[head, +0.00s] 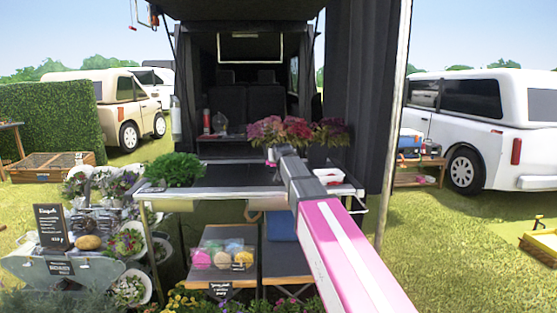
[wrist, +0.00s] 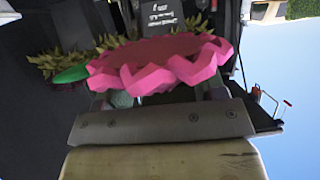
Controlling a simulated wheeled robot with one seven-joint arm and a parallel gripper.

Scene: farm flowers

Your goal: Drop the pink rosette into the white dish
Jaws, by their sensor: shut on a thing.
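The pink rosette (wrist: 165,62) fills the middle of the wrist view, directly beyond my gripper (wrist: 165,100), which is shut on it. A small bit of pink, likely the same rosette (head: 270,155), shows beside the end of my arm in the head view. A white dish (head: 331,176) sits on the dark counter at the back of the van, just right of my arm's end. Some reddish colour shows at the dish. My gripper's fingertips are largely hidden by my own arm in the head view. The rosette is held up near the counter, left of the dish.
The counter (head: 225,194) holds a leafy green plant (head: 174,169) at its left. Red and pink flowers (head: 282,131) stand behind my arm. A dark curtain and pole (head: 390,125) close off the right side. A lower table (head: 285,262) holds coloured balls.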

